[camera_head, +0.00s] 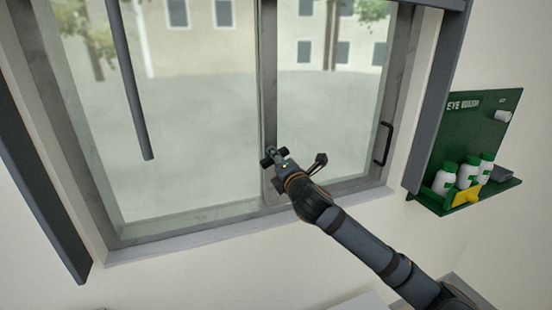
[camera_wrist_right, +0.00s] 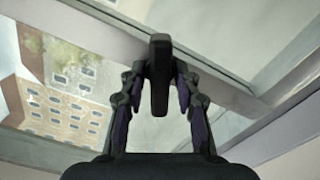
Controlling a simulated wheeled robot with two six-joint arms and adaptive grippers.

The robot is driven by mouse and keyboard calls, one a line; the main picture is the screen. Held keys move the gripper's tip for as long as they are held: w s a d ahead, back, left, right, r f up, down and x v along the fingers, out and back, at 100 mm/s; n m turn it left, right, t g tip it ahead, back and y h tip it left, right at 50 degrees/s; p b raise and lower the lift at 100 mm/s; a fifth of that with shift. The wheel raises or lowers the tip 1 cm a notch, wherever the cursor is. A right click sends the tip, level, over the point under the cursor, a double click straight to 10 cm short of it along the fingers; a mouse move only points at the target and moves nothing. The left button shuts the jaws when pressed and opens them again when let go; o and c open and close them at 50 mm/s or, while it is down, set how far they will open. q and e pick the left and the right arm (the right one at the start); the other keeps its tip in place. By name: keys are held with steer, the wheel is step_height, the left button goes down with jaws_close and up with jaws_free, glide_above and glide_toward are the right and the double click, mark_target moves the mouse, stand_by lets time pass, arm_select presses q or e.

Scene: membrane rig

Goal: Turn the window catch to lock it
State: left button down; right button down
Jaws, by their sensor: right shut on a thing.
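The window (camera_head: 262,100) has a grey frame and two glass panes, with an upright bar between them. The window catch shows in the right wrist view as a dark, narrow upright lever (camera_wrist_right: 160,75) in front of the frame. My right gripper (camera_head: 277,160) reaches the lower part of the middle bar. In the right wrist view its two fingers (camera_wrist_right: 160,98) are shut on the catch lever, one on each side. In the head view the gripper hides most of the catch. My left gripper is not in view.
A dark pull handle (camera_head: 383,144) sits on the window's right frame. A green eye wash station (camera_head: 452,152) with white bottles hangs on the wall to the right. A grey rod (camera_head: 130,80) hangs in front of the left pane. The wall below the window is mostly clear.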

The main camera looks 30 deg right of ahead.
steer(key=m, duration=0.4)
steer(key=shift+m, duration=0.4)
stand_by(0.4)
steer(key=c, duration=1.3)
jaws_free()
steer(key=shift+c, duration=0.2)
steer(key=shift+o, duration=0.6)
steer(key=shift+w, duration=0.1)
